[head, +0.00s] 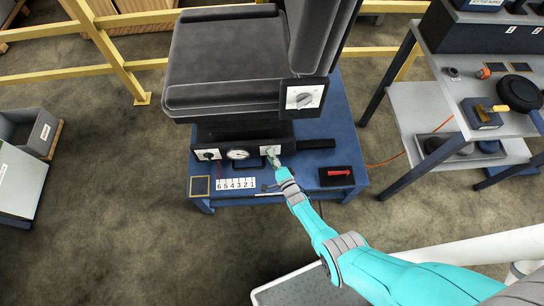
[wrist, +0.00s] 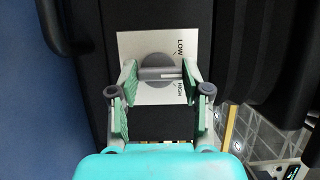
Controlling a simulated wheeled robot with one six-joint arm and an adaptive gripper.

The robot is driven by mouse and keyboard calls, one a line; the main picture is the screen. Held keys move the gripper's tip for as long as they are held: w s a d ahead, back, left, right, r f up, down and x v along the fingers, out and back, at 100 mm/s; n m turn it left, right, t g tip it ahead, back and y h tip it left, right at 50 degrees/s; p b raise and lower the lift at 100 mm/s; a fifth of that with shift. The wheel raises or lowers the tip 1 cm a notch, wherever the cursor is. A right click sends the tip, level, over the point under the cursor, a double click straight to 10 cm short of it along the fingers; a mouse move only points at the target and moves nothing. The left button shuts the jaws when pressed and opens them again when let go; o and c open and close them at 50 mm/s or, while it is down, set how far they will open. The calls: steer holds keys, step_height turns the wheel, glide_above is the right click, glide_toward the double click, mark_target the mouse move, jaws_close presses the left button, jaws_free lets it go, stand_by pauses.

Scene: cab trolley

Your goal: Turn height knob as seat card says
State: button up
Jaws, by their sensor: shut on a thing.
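A grey round knob (wrist: 157,69) with a raised bar sits on a white plate (wrist: 128,45) marked LOW and HIGH in the wrist view. A pale line on its bar points right, between the two words. In the head view the plate (head: 269,149) is on the front of the black seat base, right of the round gauge. My gripper (wrist: 159,77) is shut on this knob, with one finger at each end of the bar. In the head view my gripper (head: 273,160) hides most of the knob. I cannot make out a readable seat card.
The grey seat (head: 225,60) stands on a blue table (head: 325,215). Another knob (head: 207,154) and a gauge (head: 238,154) are left of my gripper. A number strip (head: 236,184), a red lever (head: 340,173) and a side knob (head: 305,99) are nearby.

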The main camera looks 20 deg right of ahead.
steer(key=o, duration=1.2)
steer(key=shift+c, duration=0.2)
steer(key=shift+s, duration=0.1)
steer(key=s+d, duration=0.1)
steer(key=s, duration=1)
steer(key=shift+s, duration=0.4)
steer(key=s+a+r+n+g+h, duration=0.1)
steer(key=s+r+n, duration=0.4)
steer(key=s, duration=0.5)
steer(key=s+a+r+n+h, duration=0.1)
steer(key=s+r+n, duration=0.2)
steer(key=s+r, duration=0.5)
steer(key=s+r+n+g, duration=0.1)
steer(key=s+r+n, duration=0.3)
steer(key=r, duration=0.8)
steer(key=s+r+n+g, duration=0.1)
steer(key=s+r+n, duration=0.4)
steer(key=r, duration=0.8)
steer(key=v, duration=0.3)
steer(key=shift+s+d, duration=0.25)
steer(key=shift+s, duration=0.2)
